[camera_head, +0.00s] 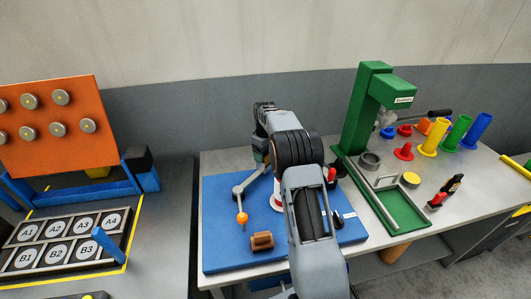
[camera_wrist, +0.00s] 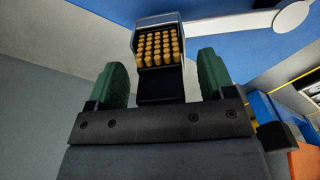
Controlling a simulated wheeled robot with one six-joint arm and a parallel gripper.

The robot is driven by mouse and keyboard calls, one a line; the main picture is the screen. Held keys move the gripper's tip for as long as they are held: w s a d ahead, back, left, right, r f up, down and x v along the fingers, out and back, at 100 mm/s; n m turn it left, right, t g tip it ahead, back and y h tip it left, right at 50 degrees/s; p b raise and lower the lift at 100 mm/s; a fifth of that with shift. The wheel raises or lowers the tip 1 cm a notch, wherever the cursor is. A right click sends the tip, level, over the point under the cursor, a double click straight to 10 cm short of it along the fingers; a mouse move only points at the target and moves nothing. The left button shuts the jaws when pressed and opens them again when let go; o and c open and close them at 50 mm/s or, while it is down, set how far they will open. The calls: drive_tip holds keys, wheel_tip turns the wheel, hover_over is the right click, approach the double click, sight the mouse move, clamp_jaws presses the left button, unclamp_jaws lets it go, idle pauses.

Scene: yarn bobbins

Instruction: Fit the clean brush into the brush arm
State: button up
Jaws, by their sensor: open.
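In the wrist view a block of tan bristle tufts (camera_wrist: 158,45) sits within a grey housing (camera_wrist: 157,18) with a black part (camera_wrist: 161,86) on the near side. The pale link of the brush arm (camera_wrist: 235,20) runs from beside this housing to a round joint. My gripper (camera_wrist: 165,78) is open, its green pads either side of the black part with gaps showing. A brown block (camera_head: 262,240) lies on the mat.
The blue mat (camera_head: 222,245) lies on a grey table. A green stand (camera_head: 365,110) with a tray is on the right, with coloured cylinders (camera_head: 432,135) behind. A labelled rack (camera_head: 60,240) and orange board (camera_head: 50,120) stand left, across a gap.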

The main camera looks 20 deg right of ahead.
drive_tip(key=shift+r, duration=0.1)
wheel_tip(320, 180, up, 14)
drive_tip(key=shift+f, duration=0.2)
idle(0.3)
idle(0.4)
drive_tip(key=s+a+r+m+t, duration=0.1)
drive_tip(key=s+a+r+m, duration=0.2)
drive_tip(key=s, duration=0.5)
drive_tip(key=s+a+r+t, duration=0.1)
drive_tip(key=s+a+r, duration=0.3)
drive_tip(key=s+a, duration=0.25)
drive_tip(key=s+a+f+m+t, duration=0.1)
drive_tip(key=s+f, duration=0.3)
drive_tip(key=s, duration=0.5)
drive_tip(key=s+a+f+m+t, duration=0.1)
drive_tip(key=s+f, duration=0.3)
drive_tip(key=s, duration=0.4)
drive_tip(key=shift+s+a+f+m+t, duration=0.3)
drive_tip(key=shift+s+a+m, duration=0.1)
drive_tip(key=shift+a, duration=0.2)
